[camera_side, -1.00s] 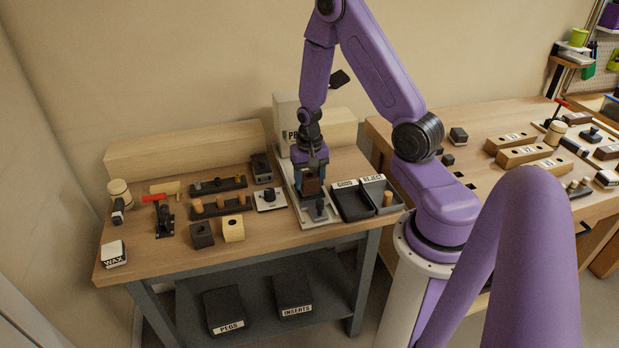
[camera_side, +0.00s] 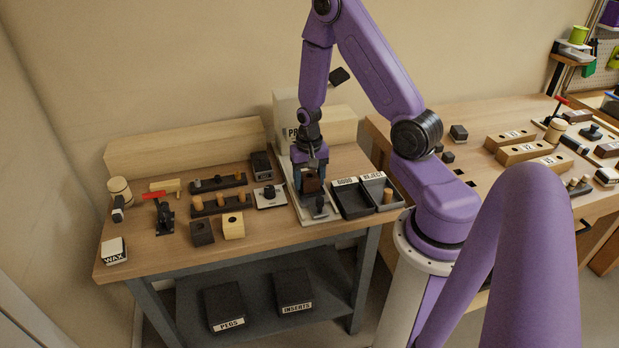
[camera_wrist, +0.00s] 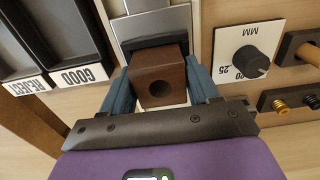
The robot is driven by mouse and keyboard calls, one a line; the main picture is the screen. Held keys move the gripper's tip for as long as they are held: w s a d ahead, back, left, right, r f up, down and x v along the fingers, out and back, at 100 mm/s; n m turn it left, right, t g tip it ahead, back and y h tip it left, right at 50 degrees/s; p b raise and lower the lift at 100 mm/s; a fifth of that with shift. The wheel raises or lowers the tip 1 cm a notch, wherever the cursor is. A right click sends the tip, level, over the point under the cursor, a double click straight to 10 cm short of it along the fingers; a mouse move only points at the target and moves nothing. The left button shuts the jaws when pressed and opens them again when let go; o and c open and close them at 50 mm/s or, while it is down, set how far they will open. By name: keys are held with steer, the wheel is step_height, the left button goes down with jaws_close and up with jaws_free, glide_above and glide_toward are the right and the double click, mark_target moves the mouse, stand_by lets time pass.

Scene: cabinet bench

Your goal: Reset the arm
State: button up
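My gripper (camera_side: 311,186) is low over the pale metal base of the press stand on the left bench. In the wrist view its two blue fingers (camera_wrist: 160,85) stand on either side of a brown block (camera_wrist: 160,80) with a round hole in its face. The block also shows between the fingers in the side view (camera_side: 312,185). The fingers are very close to the block's sides; whether they press on it I cannot tell. A dark piece lies behind the block in the wrist view.
A dial plate (camera_side: 270,196), peg racks (camera_side: 222,204) and blocks (camera_side: 233,226) lie to the left. Above my gripper is clear.

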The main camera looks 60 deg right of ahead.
steer(key=o, duration=0.4)
steer(key=shift+r, duration=0.1)
steer(key=shift+r, duration=3.4)
